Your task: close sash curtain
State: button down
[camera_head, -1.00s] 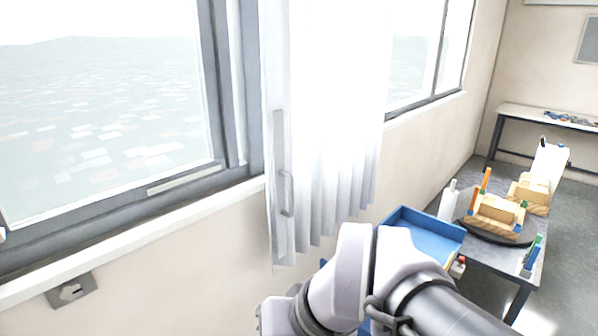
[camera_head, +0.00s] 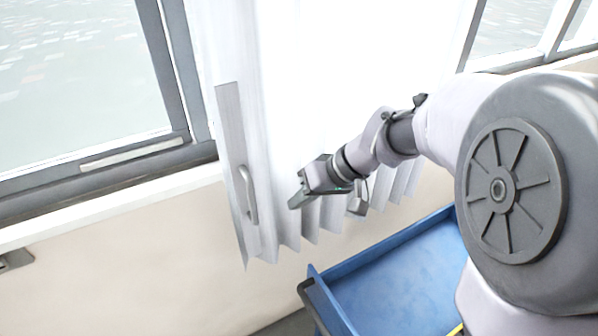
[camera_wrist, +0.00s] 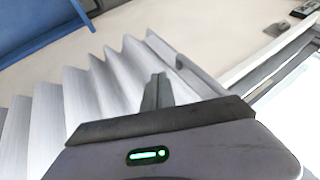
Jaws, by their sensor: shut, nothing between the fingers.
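The white pleated sash curtain (camera_head: 330,90) hangs bunched beside the window, with a stiff grey-white edge strip (camera_head: 231,130) on its left. A curved grey handle (camera_head: 248,194) is fixed low on that strip. My gripper (camera_head: 297,200) is in front of the lower curtain, to the right of the handle and apart from it. In the wrist view the fingers of my gripper (camera_wrist: 158,92) are together and empty, with the curtain's pleats (camera_wrist: 75,100) behind them. The handle also shows there (camera_wrist: 195,72), beyond the fingertips. Whether the fingers touch the cloth is unclear.
The dark-framed window (camera_head: 110,165) and its pale sill (camera_head: 100,208) lie left of the curtain. A blue tray (camera_head: 395,275) stands below the curtain, under my arm. The wall (camera_head: 140,285) below the sill is mostly bare, with a grey fitting (camera_head: 14,260) at far left.

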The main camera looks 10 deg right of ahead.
jog(key=w+a+f+b, duration=0.1)
jog(key=a+f, duration=0.3)
jog(key=a, duration=0.2)
jog(key=shift+a, duration=0.15)
jog(key=shift+w, duration=0.1)
